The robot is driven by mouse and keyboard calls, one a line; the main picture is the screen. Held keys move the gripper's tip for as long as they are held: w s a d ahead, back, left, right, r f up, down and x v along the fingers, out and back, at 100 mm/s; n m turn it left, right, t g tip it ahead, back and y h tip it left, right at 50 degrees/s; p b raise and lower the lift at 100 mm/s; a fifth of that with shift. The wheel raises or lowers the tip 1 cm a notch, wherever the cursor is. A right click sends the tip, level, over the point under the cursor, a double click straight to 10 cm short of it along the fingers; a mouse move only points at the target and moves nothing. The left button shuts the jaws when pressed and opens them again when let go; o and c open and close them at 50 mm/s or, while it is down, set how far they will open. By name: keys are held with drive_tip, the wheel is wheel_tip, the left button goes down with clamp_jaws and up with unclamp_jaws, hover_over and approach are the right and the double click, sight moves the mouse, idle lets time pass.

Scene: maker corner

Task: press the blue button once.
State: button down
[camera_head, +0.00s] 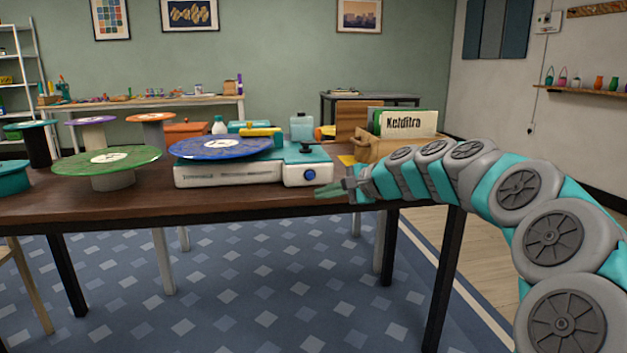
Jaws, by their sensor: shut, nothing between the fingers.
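The blue button (310,174) is a small round knob on the front face of a white and teal machine (235,175), near its right end. The machine stands at the front edge of the dark brown table and carries a large blue disc (220,147) on top. My gripper (322,191) is shut and empty. In the picture its fingertips lie just right of and below the button and point left. The fingers look apart from the button, but the exact gap in depth is hard to tell.
A green disc (106,160) on a pedestal stands left of the machine. A wooden crate (385,146) with upright sleeves stands behind my wrist. The dark table (190,202) has its front edge just below the machine. Space in front of that edge is open above the blue rug (250,290).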

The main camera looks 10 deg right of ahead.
drive_tip(key=p, duration=0.2)
approach(310, 175)
drive_tip(key=shift+w+a+f, duration=0.45)
drive_tip(key=shift+a+f, duration=0.25)
drive_tip(key=shift+a, duration=0.05)
drive_tip(key=shift+w+a+f, duration=0.45)
drive_tip(key=shift+a+f, duration=0.2)
drive_tip(key=shift+a, duration=0.1)
drive_tip(key=shift+w+a+f, duration=0.5)
drive_tip(key=shift+a+f, duration=0.2)
drive_tip(key=shift+a, duration=0.05)
drive_tip(key=shift+r, duration=0.1)
drive_tip(key=shift+w+p, duration=0.4)
drive_tip(key=shift+p, duration=0.05)
drive_tip(key=shift+w+p, duration=0.35)
drive_tip(key=shift+w, duration=0.2)
idle(0.8)
drive_tip(key=shift+s, duration=1)
